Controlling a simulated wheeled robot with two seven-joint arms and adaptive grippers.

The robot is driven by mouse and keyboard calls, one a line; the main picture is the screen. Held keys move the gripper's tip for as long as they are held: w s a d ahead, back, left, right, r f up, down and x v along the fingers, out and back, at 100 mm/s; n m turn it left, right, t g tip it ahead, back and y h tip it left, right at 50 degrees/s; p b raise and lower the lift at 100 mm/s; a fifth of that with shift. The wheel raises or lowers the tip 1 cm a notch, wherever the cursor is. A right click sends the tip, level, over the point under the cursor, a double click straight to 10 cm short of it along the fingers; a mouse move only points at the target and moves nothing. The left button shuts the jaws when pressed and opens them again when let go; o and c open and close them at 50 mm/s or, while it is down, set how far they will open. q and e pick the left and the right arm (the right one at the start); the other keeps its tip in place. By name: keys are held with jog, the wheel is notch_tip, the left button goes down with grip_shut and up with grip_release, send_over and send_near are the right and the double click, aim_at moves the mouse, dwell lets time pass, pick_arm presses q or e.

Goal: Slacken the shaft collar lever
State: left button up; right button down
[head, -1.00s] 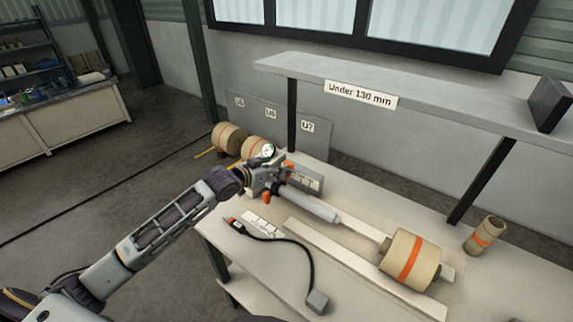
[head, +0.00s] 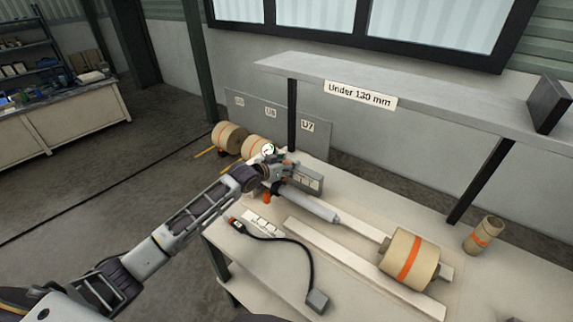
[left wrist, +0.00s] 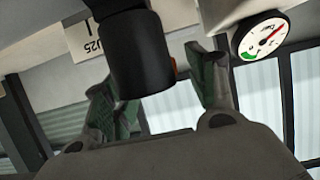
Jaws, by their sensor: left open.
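The grey shaft (head: 308,204) sticks out from a housing at the back left of the bench. An orange lever-like part (head: 267,196) hangs below the housing; I cannot tell whether it is the collar lever. My left gripper (head: 287,168) is at the top of the housing and covers part of it. In the left wrist view the gripper (left wrist: 152,72) is open, its green-padded fingers on either side of a black cylindrical part (left wrist: 136,55). I cannot tell whether they touch it. A bit of orange shows behind that part. My right gripper is out of view.
A round gauge (head: 269,149) sits beside the gripper and shows in the wrist view (left wrist: 262,35). A kraft roll (head: 410,259) lies on the bench, with a smaller roll (head: 484,235) behind. A shelf (head: 420,95) overhangs the bench.

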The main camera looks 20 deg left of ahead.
pick_arm(q)
jog(key=shift+w, duration=0.15)
grip_shut()
dwell(0.4)
